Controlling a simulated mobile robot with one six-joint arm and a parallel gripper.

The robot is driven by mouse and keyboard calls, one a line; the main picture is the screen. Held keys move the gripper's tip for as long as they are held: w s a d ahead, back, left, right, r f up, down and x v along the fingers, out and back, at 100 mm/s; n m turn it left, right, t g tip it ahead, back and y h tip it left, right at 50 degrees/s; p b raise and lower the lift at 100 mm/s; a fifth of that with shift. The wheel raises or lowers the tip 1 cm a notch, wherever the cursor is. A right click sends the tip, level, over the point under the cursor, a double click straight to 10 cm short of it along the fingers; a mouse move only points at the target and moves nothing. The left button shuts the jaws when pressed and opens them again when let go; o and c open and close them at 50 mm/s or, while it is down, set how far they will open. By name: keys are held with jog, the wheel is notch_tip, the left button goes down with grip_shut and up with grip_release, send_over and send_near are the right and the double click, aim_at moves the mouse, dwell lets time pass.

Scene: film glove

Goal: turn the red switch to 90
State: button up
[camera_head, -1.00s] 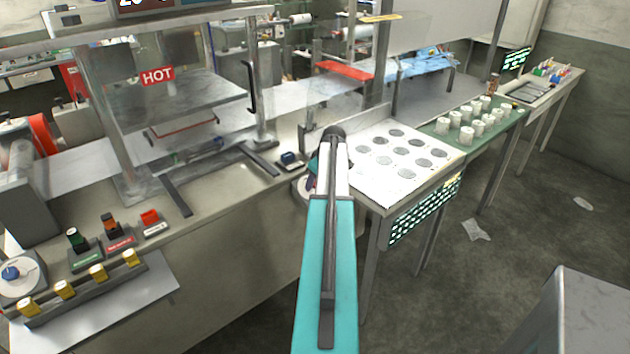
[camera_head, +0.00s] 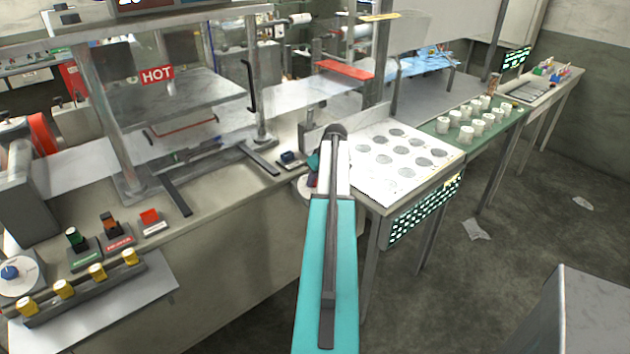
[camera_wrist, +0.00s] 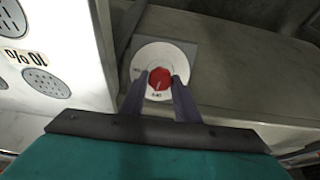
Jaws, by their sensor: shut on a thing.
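The red switch (camera_wrist: 159,79) is a round red knob in the middle of a white dial plate (camera_wrist: 176,54), seen in the wrist view. A small white mark shows on the knob. My gripper (camera_wrist: 160,84) is shut on the knob, with one dark finger on its left side and one on its right. Small print on the dial is too small to read surely. In the head view my arm hides the knob and most of the dial; part of the pale dial plate (camera_head: 304,186) shows left of the arm.
A white panel with grey discs (camera_head: 370,185) stands right of the arm. Several white cups (camera_head: 467,133) stand on a green table beyond.

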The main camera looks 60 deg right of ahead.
jog(key=m, duration=0.3)
jog(key=shift+d, duration=0.15)
jog(key=m, duration=0.4)
jog(key=shift+s+m+t+y, duration=0.1)
jog(key=shift+m+t+y, duration=0.2)
jog(key=shift+m+y, duration=0.1)
jog(key=m, duration=0.3)
jog(key=shift+s+m, duration=0.1)
jog(key=shift+m, duration=0.2)
jog(key=shift+f+m+t, duration=0.1)
jog(key=shift+m+t, duration=0.3)
jog(key=shift+m, duration=1.5)
jog(key=o, duration=1)
jog(key=shift+o, duration=0.2)
jog(key=shift+s, duration=0.1)
